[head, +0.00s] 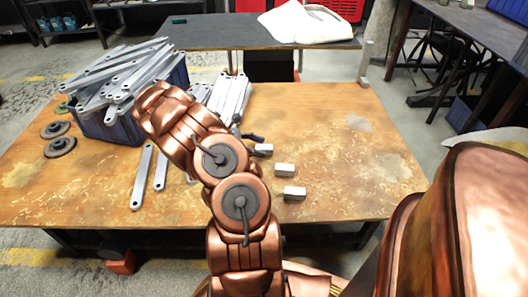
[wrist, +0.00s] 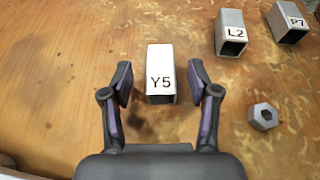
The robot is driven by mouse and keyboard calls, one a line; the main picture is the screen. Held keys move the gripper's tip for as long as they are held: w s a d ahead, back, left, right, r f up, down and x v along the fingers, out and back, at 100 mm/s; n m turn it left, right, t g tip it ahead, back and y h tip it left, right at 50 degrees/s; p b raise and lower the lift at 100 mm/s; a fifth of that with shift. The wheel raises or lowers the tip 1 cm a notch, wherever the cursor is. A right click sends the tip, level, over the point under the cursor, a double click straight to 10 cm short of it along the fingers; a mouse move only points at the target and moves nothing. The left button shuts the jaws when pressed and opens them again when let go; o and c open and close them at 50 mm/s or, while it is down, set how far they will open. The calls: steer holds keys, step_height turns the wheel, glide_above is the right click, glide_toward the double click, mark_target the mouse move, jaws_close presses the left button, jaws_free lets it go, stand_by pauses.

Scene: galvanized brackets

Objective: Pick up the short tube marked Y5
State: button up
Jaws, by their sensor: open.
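The short square tube marked Y5 (wrist: 160,74) lies on the wooden table in the wrist view, its pale labelled face up and its open end toward me. My gripper (wrist: 160,84) is open, with one finger on each side of the tube and a visible gap on both sides. Nothing is held. I cannot tell the fingertips' height above the table. In the head view my arm hides part of the gripper, and the pale tube closest to it (head: 264,150) appears to be Y5, though its label is unreadable there.
Tubes L2 (wrist: 231,32) and P7 (wrist: 289,22) lie to the right, with a hex nut (wrist: 263,116) nearer me. A blue crate (head: 120,125) heaped with long brackets stands left on the table (head: 340,150). The table's right side is mostly clear.

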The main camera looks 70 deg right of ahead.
mark_target(262, 147)
steer(key=b+x, duration=0.1)
steer(key=x, duration=0.2)
steer(key=shift+s, duration=0.2)
steer(key=shift+c, duration=0.2)
jaws_close()
